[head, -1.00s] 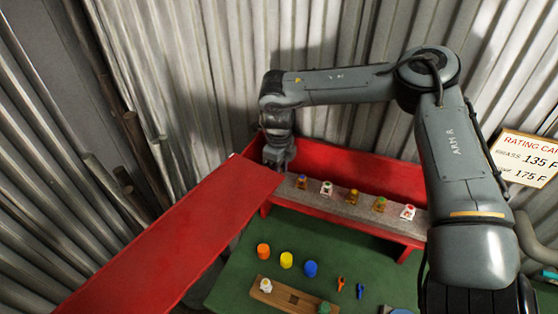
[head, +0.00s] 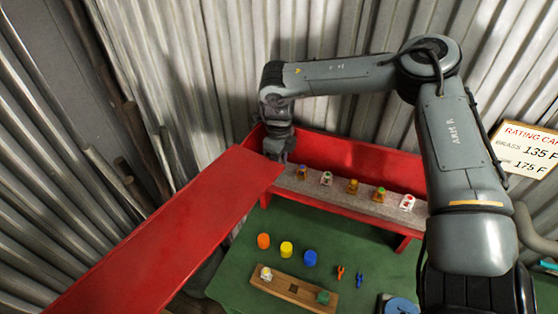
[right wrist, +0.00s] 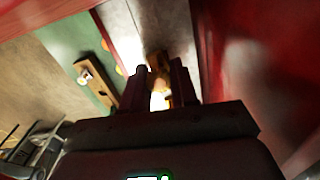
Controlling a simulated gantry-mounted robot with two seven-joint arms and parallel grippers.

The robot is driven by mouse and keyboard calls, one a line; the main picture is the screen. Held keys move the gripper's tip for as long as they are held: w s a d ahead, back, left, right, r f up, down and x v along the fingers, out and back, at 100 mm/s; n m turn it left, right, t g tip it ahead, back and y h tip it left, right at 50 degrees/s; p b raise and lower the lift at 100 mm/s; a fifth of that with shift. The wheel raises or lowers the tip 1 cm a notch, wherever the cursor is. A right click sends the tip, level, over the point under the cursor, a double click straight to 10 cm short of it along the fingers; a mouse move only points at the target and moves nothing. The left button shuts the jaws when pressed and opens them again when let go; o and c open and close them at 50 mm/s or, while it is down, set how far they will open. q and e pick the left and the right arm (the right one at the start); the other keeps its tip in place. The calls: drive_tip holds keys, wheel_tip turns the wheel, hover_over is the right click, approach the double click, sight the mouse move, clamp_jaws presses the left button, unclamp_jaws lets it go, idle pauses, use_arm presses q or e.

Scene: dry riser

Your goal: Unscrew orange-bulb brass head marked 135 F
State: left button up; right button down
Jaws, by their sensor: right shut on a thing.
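My right gripper (head: 277,152) is at the left end of the grey shelf strip (head: 338,197) in the red cabinet, partly behind the red panel's corner. In the right wrist view its two dark fingers (right wrist: 161,75) are shut on a small brass-coloured head (right wrist: 160,99), blurred and brightly lit. Its bulb colour and marking cannot be read, and I cannot tell whether it is still seated. The rating card (head: 530,150) pairs brass with 135 F. My left gripper is out of view.
A long red panel (head: 165,235) slants across the left. On the green bench are orange (head: 263,241), yellow (head: 286,249) and blue (head: 310,257) caps, orange and blue small tools, and a wooden board (head: 290,291) holding a white head and a green piece. Ribbed metal walls stand behind.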

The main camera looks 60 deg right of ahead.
drive_tip(key=shift+r, duration=0.35)
drive_tip(key=shift+r+p, duration=0.8)
drive_tip(key=shift+r, duration=0.4)
drive_tip(key=shift+r+p, duration=0.55)
drive_tip(key=shift+r, duration=1.95)
drive_tip(key=shift+f, duration=0.1)
